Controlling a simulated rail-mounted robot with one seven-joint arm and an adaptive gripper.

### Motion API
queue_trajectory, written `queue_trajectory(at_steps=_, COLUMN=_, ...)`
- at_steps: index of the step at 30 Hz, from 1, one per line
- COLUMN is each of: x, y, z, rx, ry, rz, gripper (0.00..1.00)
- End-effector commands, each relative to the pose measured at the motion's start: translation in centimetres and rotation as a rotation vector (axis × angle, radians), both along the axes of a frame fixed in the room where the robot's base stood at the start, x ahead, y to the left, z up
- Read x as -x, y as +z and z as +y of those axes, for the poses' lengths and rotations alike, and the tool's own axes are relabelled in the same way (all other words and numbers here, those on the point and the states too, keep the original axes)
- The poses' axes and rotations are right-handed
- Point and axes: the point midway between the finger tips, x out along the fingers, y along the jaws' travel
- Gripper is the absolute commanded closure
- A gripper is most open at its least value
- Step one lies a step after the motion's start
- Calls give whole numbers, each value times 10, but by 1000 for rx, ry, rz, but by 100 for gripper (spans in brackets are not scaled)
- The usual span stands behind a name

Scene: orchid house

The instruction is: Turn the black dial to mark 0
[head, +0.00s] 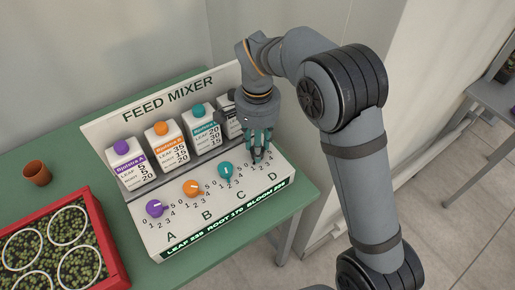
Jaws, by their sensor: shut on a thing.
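The feed mixer (232,219) is a white slanted panel with lettered dials on a green table. The black dial, above the letter D at the right end, is mostly hidden by my gripper (258,157). My gripper points down over that spot, with its fingers closed around the dial. The dial's pointer and the mark it is at cannot be made out. A purple dial (154,208), an orange dial (190,188) and a teal dial (226,170) stand to its left above A, B and C.
Purple-, orange- and teal-capped bottles (165,147) stand behind the dials; a further one is partly hidden by my gripper. A red tray (104,232) with round pots lies at the lower left. A small brown pot (37,174) stands behind it. The green table (72,160) has bare room around the pot.

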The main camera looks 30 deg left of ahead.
Motion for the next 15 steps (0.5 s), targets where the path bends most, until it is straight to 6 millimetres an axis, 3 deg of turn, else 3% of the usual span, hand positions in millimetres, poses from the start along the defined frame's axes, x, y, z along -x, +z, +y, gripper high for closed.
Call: queue_trajectory(at_steps=15, x=0, y=-1, z=1, rx=-3, ry=-384, rz=-2, gripper=96)
